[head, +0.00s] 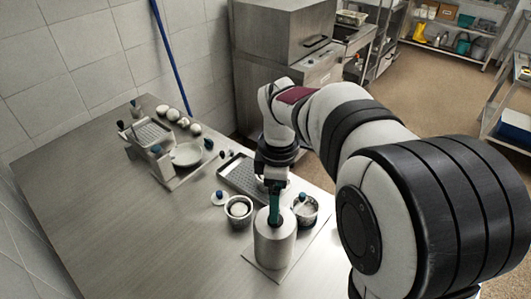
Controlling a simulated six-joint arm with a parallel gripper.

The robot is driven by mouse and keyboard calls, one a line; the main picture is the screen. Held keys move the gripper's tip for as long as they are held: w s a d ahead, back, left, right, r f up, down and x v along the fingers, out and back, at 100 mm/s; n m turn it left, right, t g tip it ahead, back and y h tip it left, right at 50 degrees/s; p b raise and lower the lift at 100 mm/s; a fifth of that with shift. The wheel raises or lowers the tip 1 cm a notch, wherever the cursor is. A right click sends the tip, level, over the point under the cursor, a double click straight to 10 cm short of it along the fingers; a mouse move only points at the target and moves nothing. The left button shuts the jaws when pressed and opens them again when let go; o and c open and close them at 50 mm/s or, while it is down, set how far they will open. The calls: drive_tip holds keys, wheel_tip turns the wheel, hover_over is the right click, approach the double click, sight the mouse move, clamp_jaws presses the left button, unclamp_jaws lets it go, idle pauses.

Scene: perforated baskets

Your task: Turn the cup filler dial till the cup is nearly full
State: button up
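A steel cylinder (273,246) stands on a flat plate near the front edge of the table, and it looks like the cup filler. A narrow green upright piece (274,207) rises from its top; I cannot tell whether it is the dial or part of my gripper. My gripper (274,192) points down directly over the cylinder, at this green piece. Its fingers are too small and dark to show whether they are open or shut. Any fill level is not visible.
A small round container (238,210) with pale contents stands left of the cylinder. A perforated tray (238,172) lies behind it. A slicer-like device (152,134), a white dish (187,154) and several white round items (174,114) are at the back. The left table is clear.

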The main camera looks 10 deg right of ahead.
wheel_tip(320, 180, down, 5)
drive_tip(key=shift+r, duration=0.2)
clamp_jaws()
idle(0.3)
